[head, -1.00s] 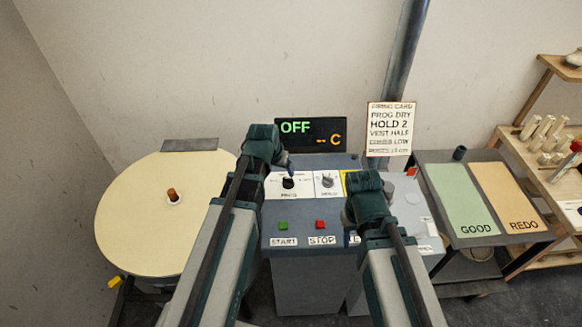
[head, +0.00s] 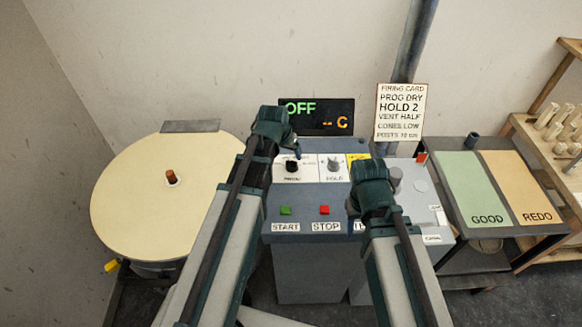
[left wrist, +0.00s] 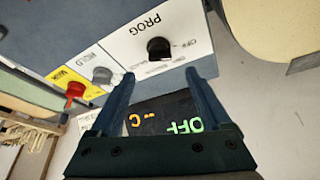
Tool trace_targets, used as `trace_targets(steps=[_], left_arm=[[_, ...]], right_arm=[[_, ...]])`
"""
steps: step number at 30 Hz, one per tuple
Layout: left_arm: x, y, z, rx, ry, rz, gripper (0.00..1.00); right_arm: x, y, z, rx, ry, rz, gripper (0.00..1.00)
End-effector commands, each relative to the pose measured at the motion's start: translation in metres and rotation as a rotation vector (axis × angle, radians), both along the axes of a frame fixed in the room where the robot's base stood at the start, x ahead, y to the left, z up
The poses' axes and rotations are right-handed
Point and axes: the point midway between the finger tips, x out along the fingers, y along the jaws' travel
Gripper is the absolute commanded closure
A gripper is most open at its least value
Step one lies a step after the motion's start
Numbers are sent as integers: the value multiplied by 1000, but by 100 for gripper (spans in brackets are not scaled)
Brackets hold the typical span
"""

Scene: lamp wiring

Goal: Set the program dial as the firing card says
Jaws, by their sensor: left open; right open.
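The black program dial (head: 292,166) sits on a white plate labelled PROG on the control box. In the left wrist view the dial (left wrist: 159,49) stands just beyond my left gripper's fingertips, apart from them. My left gripper (left wrist: 160,75) is open and empty; in the head view my left gripper (head: 296,150) is beside the dial, partly hidden by its wrist. The firing card (head: 401,112) on the wall reads PROG DRY, HOLD 2, VENT HALF, CONES LOW. My right gripper's fingers are hidden behind its wrist at the right of the box.
The grey HOLD dial (head: 334,165) is right of the program dial. A green START button (head: 286,211) and a red STOP button (head: 324,210) are in front. The display (head: 316,117) reads OFF. A round cream kiln lid (head: 130,207) lies left.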

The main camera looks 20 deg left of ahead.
Motion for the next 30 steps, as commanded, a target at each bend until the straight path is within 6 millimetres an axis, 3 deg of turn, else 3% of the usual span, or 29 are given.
trace_targets(steps=[1,12,18,26,30], left_arm=[[5,0,-16,0,0,0,19],[26,-3,-66,0,0,0,19],[32,-4,-78,0,0,0,19],[32,-4,-77,0,0,0,19],[32,-4,-77,0,0,0,40]], right_arm=[[0,0,-16,0,0,1,50],[0,0,-66,-1,0,2,50],[0,0,-78,-1,0,1,50],[0,0,-77,-1,0,1,50],[0,0,-77,-1,0,1,50]])
